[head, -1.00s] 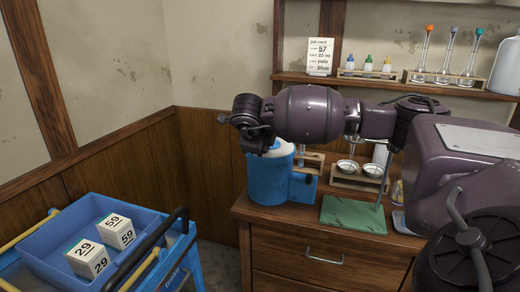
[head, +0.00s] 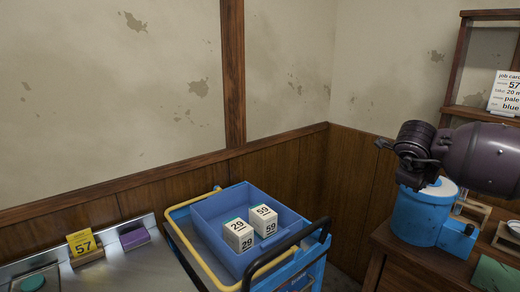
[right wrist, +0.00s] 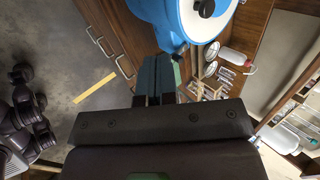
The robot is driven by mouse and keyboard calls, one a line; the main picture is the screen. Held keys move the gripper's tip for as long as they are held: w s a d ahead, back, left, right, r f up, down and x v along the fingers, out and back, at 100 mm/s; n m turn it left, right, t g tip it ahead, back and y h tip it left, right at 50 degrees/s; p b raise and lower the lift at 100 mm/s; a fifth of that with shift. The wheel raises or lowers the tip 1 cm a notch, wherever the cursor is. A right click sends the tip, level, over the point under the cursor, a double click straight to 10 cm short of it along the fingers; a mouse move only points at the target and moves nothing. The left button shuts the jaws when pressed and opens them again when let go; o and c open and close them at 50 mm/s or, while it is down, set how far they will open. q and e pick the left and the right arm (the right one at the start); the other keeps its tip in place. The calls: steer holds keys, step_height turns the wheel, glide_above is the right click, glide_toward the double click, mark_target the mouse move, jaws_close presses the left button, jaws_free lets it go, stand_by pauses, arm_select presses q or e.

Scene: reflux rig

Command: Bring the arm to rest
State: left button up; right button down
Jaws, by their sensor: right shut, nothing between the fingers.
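My right arm (head: 485,158) reaches in from the right edge of the head view, above the wooden counter. Its dark end joint (head: 415,143) is just above the blue container with a white top (head: 418,218); I cannot make out the fingers there. In the right wrist view my right gripper (right wrist: 158,62) has its two dark fingers together, with nothing held. The blue container (right wrist: 180,15) shows beyond the fingertips in that view, and I cannot tell the gap. My left gripper is in neither view.
A blue tray (head: 212,212) with two numbered white boxes, 29 (head: 238,234) and 59 (head: 263,220), sits on the blue cart (head: 318,262). A yellow 57 card (head: 82,243) and a purple block (head: 134,237) are at left. A job card (head: 506,92) stands on the shelf.

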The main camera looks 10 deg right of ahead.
steer(key=w+a+r+m+t+y, duration=0.15)
steer(key=a+m+t+y, duration=0.5)
steer(key=a+y, duration=2)
steer(key=s+f+m+t+h, duration=0.3)
steer(key=f+m+h, duration=0.5)
steer(key=f+m, duration=0.3)
steer(key=s+f+m+t+h, duration=0.3)
steer(key=f+m+h, duration=0.55)
steer(key=m, duration=0.35)
steer(key=s+d+f+m+g+h, duration=0.1)
steer(key=s+f+m, duration=0.4)
steer(key=s+f, duration=0.5)
steer(key=s+d+f+m+g+h, duration=0.2)
steer(key=s+f+m+g, duration=0.2)
steer(key=s+f, duration=0.6)
steer(key=s+m, duration=0.1)
steer(key=s, duration=0.2)
steer(key=shift+s+d, duration=0.2)
steer(key=shift+d, duration=0.1)
